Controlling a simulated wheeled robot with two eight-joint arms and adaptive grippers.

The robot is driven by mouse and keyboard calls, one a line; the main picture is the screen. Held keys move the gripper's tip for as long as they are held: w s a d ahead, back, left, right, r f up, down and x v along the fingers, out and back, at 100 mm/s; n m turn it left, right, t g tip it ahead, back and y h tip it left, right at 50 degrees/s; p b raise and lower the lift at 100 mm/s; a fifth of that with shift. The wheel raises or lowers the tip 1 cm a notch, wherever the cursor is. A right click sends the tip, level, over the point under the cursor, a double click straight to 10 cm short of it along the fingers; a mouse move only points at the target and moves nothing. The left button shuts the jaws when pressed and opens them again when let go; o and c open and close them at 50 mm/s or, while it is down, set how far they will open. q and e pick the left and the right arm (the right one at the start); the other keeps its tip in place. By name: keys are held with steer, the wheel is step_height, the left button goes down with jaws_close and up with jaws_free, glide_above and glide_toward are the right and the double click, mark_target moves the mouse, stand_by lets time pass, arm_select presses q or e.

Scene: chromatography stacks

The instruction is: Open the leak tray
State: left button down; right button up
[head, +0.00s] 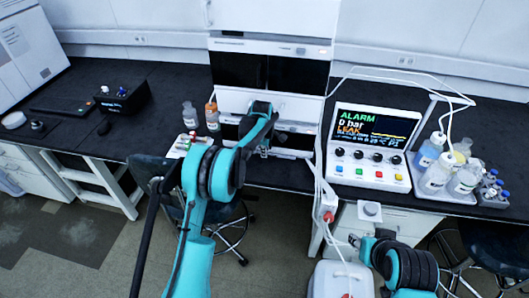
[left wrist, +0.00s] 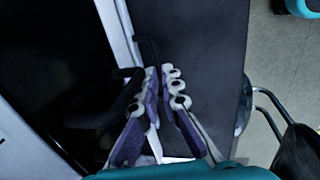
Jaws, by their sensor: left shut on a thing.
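The chromatography stack (head: 270,68) stands on the black bench, its lower modules partly hidden by my left arm. A pale low edge, which looks like the leak tray (head: 292,153), shows at the foot of the stack. My left gripper (head: 265,150) is there, low in front of the stack. In the left wrist view its fingers (left wrist: 160,74) are close together on a dark, thin piece that looks like the tray's handle (left wrist: 149,47); the contact is hard to see. My right gripper (head: 362,241) is at the lower right, away from the stack, its fingers too small to judge.
An alarm controller (head: 374,140) reading LEAK stands right of the stack. Beyond it is a white tray (head: 440,193) of bottles. Small bottles (head: 212,117) stand left of the stack. Tubing and a white hose hang over the bench front. Stools (head: 160,172) stand below.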

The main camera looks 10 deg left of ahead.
arm_select(q)
steer(key=s, duration=1.4)
steer(key=shift+s, duration=0.15)
steer(key=c, duration=2.3)
jaws_free()
steer(key=o, duration=0.5)
steer(key=shift+o, duration=0.6)
steer(key=shift+f, duration=0.15)
step_height(320, 180, up, 12)
steer(key=s, duration=0.2)
